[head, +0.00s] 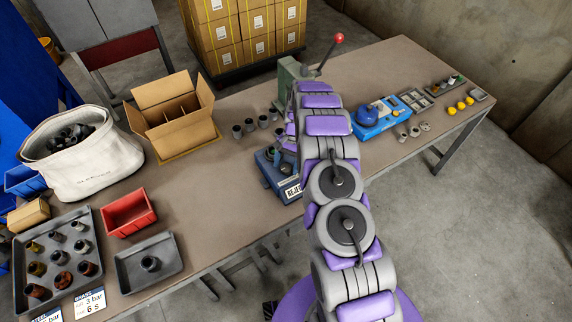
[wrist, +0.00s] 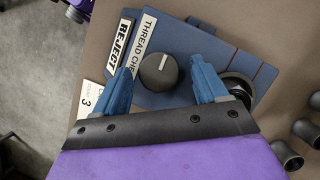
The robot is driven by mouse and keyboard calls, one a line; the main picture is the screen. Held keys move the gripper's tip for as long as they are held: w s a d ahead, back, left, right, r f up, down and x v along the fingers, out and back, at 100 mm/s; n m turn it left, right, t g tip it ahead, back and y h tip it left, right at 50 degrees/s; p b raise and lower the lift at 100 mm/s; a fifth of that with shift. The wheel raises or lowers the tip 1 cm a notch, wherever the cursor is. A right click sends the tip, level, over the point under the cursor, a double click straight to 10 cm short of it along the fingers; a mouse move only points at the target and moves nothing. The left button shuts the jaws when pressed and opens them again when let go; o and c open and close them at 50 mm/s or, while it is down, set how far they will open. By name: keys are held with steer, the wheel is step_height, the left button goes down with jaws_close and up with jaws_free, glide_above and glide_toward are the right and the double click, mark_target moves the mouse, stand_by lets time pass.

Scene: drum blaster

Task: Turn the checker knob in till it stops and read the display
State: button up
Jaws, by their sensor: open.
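The thread checker is a blue box (head: 267,174) on the table, partly hidden behind my arm in the head view. In the wrist view the blue checker (wrist: 225,50) carries a round dark knob (wrist: 158,72) with a pale pointer line. My gripper (wrist: 164,80) is open, with one blue finger on each side of the knob and gaps showing between. A sign reading REJECT (wrist: 123,42) stands beside the label THREAD CHE..., whose end is hidden by a finger. A round black-rimmed socket (wrist: 238,88) sits right of the right finger.
Several grey fittings (wrist: 288,153) stand right of the checker. A white card showing 3 (wrist: 92,99) lies at left. In the head view, a green press with a red-knobbed lever (head: 290,88) stands behind; an open carton (head: 172,112) and red bin (head: 130,212) stand left.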

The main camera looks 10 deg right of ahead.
steer(key=v, duration=1.7)
steer(key=shift+p, duration=0.45)
steer(key=shift+f, duration=0.1)
